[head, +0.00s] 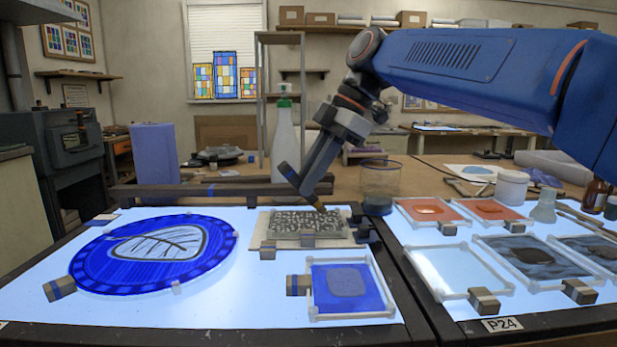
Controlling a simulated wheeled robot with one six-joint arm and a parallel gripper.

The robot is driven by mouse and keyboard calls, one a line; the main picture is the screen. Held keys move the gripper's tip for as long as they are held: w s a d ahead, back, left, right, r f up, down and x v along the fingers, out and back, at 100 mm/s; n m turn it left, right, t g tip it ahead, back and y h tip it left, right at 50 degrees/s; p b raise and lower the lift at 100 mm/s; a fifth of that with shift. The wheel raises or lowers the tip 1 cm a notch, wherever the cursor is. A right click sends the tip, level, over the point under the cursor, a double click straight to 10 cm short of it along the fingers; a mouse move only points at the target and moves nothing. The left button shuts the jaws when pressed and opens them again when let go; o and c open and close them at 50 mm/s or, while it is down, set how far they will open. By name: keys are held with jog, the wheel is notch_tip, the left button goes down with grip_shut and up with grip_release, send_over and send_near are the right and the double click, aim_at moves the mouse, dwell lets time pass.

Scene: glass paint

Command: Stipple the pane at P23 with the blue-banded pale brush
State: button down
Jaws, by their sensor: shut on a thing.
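My gripper (306,188) reaches down from the upper right over the left light table (215,312). It is shut on a slim brush, of which only a short brownish-yellow part (316,203) shows below the fingers. No blue band on it can be made out, and its handle is hidden by the gripper. The brush end is at or just above a small dark speckled pane (290,226) on a pale board; I cannot tell whether it touches. No P23 label is readable. A P24 label (502,324) sits on the right table's front edge.
A large round blue pane with a leaf (90,262) lies left. A blue framed pane (371,300) lies in front. A white bottle (284,140) and glass jar (381,180) stand behind.

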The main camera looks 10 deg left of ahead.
jog(key=shift+r, duration=1.05)
jog(key=shift+r, duration=2)
jog(key=shift+s, duration=0.1)
